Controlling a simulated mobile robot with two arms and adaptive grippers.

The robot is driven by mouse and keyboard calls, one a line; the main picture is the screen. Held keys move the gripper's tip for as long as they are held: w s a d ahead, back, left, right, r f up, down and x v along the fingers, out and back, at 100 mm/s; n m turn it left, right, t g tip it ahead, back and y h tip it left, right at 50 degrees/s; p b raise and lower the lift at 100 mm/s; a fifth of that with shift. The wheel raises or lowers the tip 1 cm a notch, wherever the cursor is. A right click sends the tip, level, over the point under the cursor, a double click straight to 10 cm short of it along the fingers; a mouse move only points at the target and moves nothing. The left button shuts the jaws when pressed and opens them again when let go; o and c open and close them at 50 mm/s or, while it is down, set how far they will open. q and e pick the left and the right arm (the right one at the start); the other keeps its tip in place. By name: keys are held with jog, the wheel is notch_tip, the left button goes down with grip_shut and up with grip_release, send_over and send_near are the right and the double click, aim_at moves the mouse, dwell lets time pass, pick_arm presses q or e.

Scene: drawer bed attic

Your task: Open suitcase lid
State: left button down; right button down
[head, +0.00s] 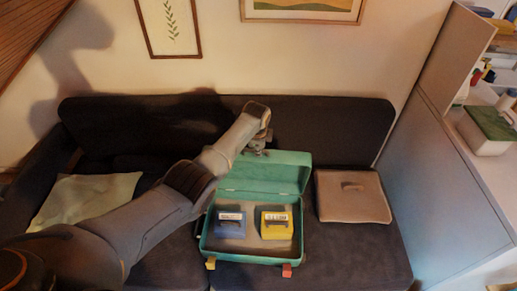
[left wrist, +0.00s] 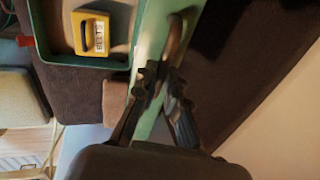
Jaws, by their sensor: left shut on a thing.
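The green suitcase (head: 205,245) sits on the dark sofa with its lid (head: 290,172) raised up at the back, so the inside shows. Inside are a blue box (head: 231,224) on the left and a yellow box (head: 277,225) on the right. My left gripper (head: 256,148) is at the top edge of the lid. In the left wrist view its fingers (left wrist: 163,82) are shut on the lid's edge, near a dark curved part (left wrist: 177,35). The exact contact is dim. The yellow box also shows there (left wrist: 91,33). My right gripper is not in view.
The sofa backrest (head: 340,125) stands behind the lid. A grey cabinet (head: 440,185) borders the sofa on the right. Framed pictures hang above.

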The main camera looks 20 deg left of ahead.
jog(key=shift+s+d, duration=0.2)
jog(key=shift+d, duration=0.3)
pick_arm(q)
jog(key=c, duration=1.4)
grip_release()
jog(key=shift+r, duration=0.15)
jog(key=v, duration=1.1)
jog(key=shift+r, duration=0.4)
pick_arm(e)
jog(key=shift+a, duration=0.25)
pick_arm(q)
jog(key=shift+s+a+f, duration=0.1)
jog(key=shift+s, duration=0.05)
